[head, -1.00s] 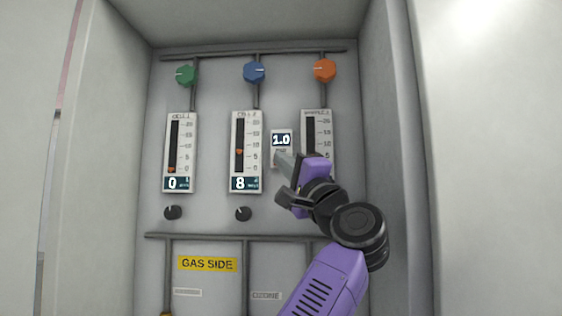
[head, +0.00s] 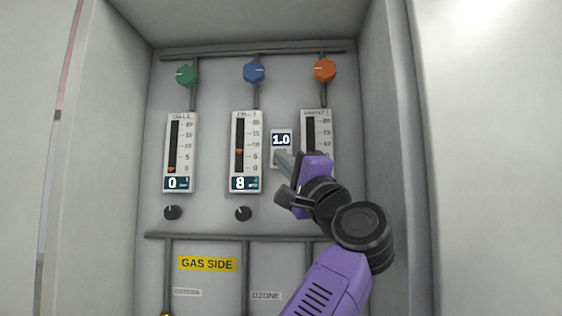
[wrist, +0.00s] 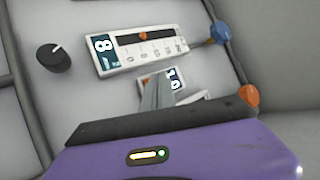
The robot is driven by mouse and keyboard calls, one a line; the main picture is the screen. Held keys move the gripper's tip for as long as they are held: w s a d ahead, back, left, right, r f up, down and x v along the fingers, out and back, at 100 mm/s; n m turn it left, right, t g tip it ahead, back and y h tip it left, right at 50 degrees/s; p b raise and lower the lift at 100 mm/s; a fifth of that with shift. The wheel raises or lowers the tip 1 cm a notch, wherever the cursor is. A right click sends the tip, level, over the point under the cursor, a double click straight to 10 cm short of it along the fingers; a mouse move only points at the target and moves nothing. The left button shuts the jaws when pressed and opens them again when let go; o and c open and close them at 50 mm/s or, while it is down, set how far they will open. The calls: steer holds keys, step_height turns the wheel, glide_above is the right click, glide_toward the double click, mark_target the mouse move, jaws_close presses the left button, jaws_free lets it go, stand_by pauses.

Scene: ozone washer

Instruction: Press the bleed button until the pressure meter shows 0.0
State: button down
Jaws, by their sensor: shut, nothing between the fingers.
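The pressure meter (head: 281,140) is a small white plate between the middle and right flow meters, and its display reads 1.0. It also shows in the wrist view (wrist: 175,78), turned on its side. My gripper (head: 280,156) is shut and empty, with its fingertips at the lower part of this plate. In the wrist view the shut fingers (wrist: 154,90) reach to the plate beside the display.
The left flow meter (head: 180,150) reads 0 and the middle one (head: 245,150) reads 8. My arm partly hides the right one (head: 318,120). Green (head: 186,75), blue (head: 254,72) and orange (head: 324,69) knobs sit above; black knobs (head: 243,214) sit below. Cabinet walls (head: 388,120) flank the panel.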

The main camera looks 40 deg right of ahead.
steer(key=s+a, duration=0.3)
steer(key=shift+s+a, duration=0.25)
stand_by(1.0)
